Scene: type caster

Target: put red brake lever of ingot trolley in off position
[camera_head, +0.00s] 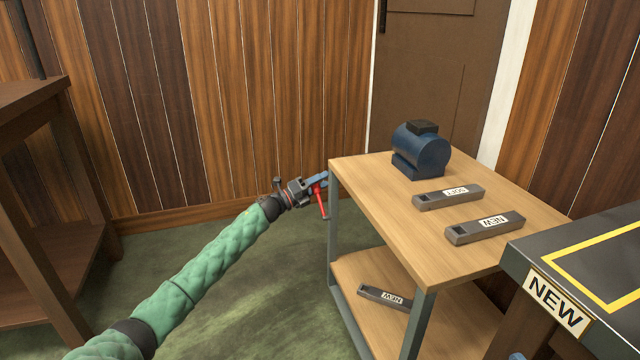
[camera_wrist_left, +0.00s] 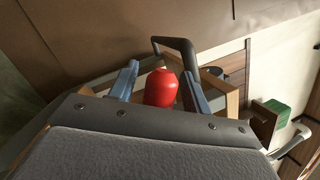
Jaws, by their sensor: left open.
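The ingot trolley (camera_head: 365,185) is a two-shelf wooden cart with a grey metal frame, right of centre in the head view. Its red brake lever (camera_head: 321,203) hangs by the far left corner post. My left gripper (camera_head: 318,182) is at that corner, close to the lever. In the left wrist view, the rounded red end of the lever (camera_wrist_left: 161,88) shows between the two blue fingers of my open left gripper (camera_wrist_left: 160,85). I cannot tell whether either finger touches it. The gripper's body hides the lower part of that view. My right gripper is not in view.
Ingots marked SOFT (camera_head: 448,197) and NEW (camera_head: 484,228) lie on the trolley top beside a dark blue rounded device (camera_head: 421,153). Another ingot (camera_head: 385,297) lies below. A black table (camera_head: 585,262) stands front right, a brown shelf (camera_head: 45,95) left. Green floor between is clear.

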